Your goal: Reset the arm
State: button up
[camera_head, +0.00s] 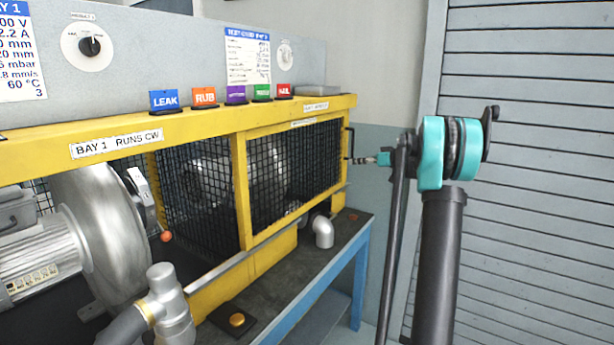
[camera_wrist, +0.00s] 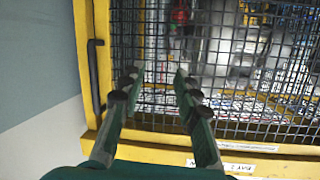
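My arm (camera_head: 443,240), dark with teal joints, stands at the right in the head view. Its end points left, close to the right end of the yellow guard (camera_head: 240,195); the fingers are small there and partly hidden. In the wrist view my gripper (camera_wrist: 157,78) is open, its two dark green fingers apart with nothing between them but mesh behind. A black handle (camera_wrist: 95,75) on the yellow frame is left of the fingers, outside them; it also shows in the head view (camera_head: 349,143). I cannot tell how far the fingers are from the mesh.
A blue-legged bench (camera_head: 359,282) carries the guard and a silver blower (camera_head: 95,235). Coloured tags, including LEAK (camera_head: 164,100) and RUB (camera_head: 204,96), stand along the guard's top. A slatted shutter (camera_head: 540,220) is behind my arm. Open space shows right of the bench.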

jog(key=s+a+f+m+g+h, duration=0.15)
jog(key=s+a+f, duration=0.25)
jog(key=s, duration=0.4)
jog(key=s+a+f+m+g+h, duration=0.1)
jog(key=s+a+f+h, duration=0.2)
jog(key=s, duration=0.5)
jog(key=s+a+f+m+g, duration=0.15)
jog(key=s+a+f, duration=0.3)
jog(key=s, duration=0.45)
jog(key=s+d+f+m+h, duration=0.1)
jog(key=s+f, duration=0.4)
jog(key=s, duration=0.5)
jog(key=s+d+f+m+g+h, duration=0.1)
jog(key=s+d+f+h, duration=0.1)
jog(key=s+f, duration=0.4)
jog(key=s+d+f+m+g+h, duration=0.1)
jog(key=s+f, duration=0.5)
jog(key=s, duration=0.7)
jog(key=d+h, duration=0.1)
jog(key=h, duration=0.1)
jog(key=shift+s+h, duration=0.35)
jog(key=shift+s, duration=0.05)
